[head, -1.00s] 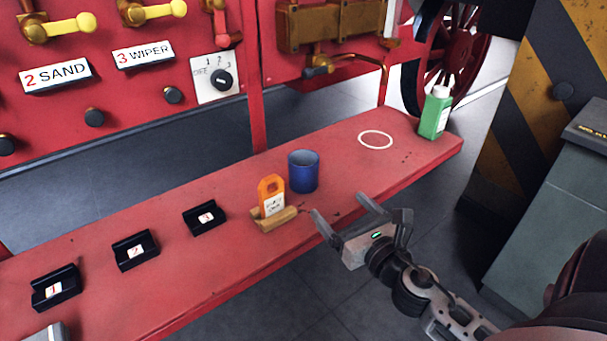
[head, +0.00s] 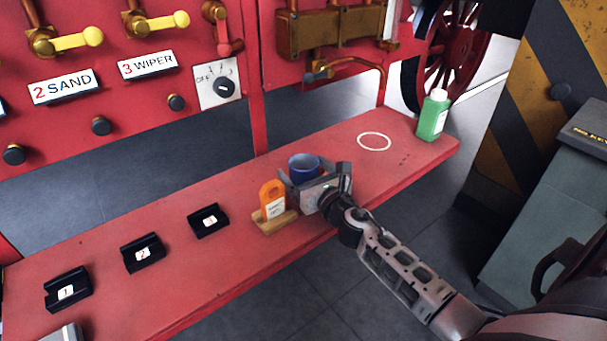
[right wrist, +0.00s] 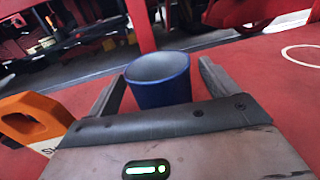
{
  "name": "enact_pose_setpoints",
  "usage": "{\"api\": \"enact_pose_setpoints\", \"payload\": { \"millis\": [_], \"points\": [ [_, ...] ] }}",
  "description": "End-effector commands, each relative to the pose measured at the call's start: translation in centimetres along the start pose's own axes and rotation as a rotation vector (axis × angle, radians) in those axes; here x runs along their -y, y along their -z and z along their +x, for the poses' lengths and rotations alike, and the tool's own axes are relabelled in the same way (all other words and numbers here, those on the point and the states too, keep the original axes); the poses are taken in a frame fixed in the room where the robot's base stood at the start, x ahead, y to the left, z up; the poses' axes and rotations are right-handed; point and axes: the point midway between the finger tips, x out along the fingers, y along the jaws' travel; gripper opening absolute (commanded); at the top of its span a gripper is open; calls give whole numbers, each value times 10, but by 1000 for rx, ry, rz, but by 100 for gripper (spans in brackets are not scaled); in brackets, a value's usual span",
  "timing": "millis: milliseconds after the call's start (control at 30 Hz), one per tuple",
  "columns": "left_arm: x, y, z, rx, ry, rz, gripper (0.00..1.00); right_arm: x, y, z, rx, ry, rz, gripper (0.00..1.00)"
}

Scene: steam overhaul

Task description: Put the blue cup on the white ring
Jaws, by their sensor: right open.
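The blue cup (head: 304,164) stands upright on the red shelf, partly hidden behind my right gripper in the head view. My right gripper (head: 314,178) is open at the cup. In the right wrist view the cup (right wrist: 159,80) stands between the two open fingers (right wrist: 160,85), with a gap visible on each side. The white ring (head: 374,134) lies flat and empty on the shelf, to the right of the cup; its edge also shows in the right wrist view (right wrist: 287,55). My left gripper is not clearly in view.
An orange tag on a wooden stand (head: 272,205) is close to the left of my right gripper. A green bottle (head: 433,115) stands right of the ring. Several black numbered holders (head: 142,253) sit on the left of the red shelf (head: 230,265). The shelf between cup and ring is clear.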

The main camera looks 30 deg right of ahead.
Motion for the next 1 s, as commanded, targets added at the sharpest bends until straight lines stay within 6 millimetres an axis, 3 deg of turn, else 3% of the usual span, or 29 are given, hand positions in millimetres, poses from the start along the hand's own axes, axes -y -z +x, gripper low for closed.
{"api": "enact_pose_setpoints", "payload": {
  "millis": [100, 333, 367, 500, 600, 867, 1000],
  "points": [
    [0, -1, 1, 0, 2, -3, 36, 0, 1, 10, 0, 0, 1, 86],
    [-1, 0, 2, 0, 3, -13, 36, 0, 2, 11, -2, -1, 0, 86],
    [-1, 0, 2, 1, 3, -13, 36, 0, 2, 11, -2, -1, 0, 80],
    [-1, -1, 2, 3, 3, -13, 36, 0, 2, 11, -1, 0, 0, 41],
    [-1, -1, 2, 3, 3, -13, 36, 0, 1, 11, 0, 0, 0, 31],
    [0, 0, 1, 5, 3, -11, 36, 0, -2, 11, 0, 0, -1, 31],
    [0, 5, -4, 4, 4, -7, 36, 0, -14, 11, 2, -2, -5, 31]
  ]
}}
